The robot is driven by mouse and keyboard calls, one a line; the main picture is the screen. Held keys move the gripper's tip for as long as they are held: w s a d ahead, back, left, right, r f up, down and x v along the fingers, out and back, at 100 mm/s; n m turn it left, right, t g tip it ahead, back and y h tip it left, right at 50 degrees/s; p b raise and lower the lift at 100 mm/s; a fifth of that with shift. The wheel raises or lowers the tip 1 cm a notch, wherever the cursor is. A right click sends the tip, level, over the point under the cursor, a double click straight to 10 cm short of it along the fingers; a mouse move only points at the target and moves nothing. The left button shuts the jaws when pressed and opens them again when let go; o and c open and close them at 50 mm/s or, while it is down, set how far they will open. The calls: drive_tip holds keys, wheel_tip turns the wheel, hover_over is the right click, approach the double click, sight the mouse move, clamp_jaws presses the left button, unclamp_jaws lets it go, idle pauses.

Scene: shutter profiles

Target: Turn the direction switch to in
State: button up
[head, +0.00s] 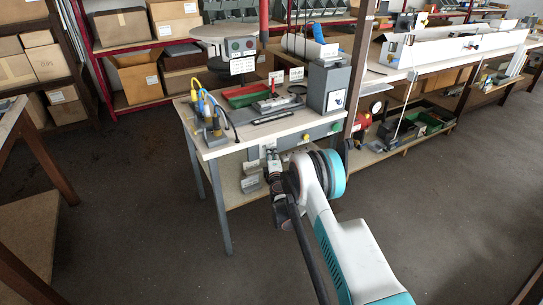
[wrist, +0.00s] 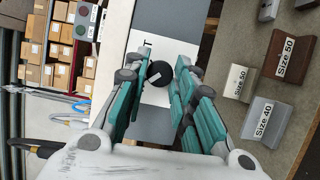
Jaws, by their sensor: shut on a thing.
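The direction switch is a round black knob (wrist: 160,73) on a white plate (wrist: 153,45) on the bench's grey front panel. A pale pointer mark shows on the knob, but I cannot read which way it is set. My gripper (wrist: 160,80) is at the panel, its teal fingers on either side of the knob and shut on it. In the head view my gripper (head: 272,168) is at the front of the workbench (head: 215,150), and it hides the knob there.
Blocks marked Size 50 (wrist: 290,58) and Size 40 (wrist: 264,119) stand on the lower shelf. Connectors with yellow and blue cables (head: 207,115) are on the benchtop. Floor is clear left of the bench.

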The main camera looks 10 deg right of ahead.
drive_tip(key=o, duration=1)
drive_tip(key=shift+o, duration=0.2)
drive_tip(key=shift+s, duration=0.1)
drive_tip(key=s, duration=0.7)
drive_tip(key=shift+s+a, duration=0.15)
drive_tip(key=shift+a, duration=0.15)
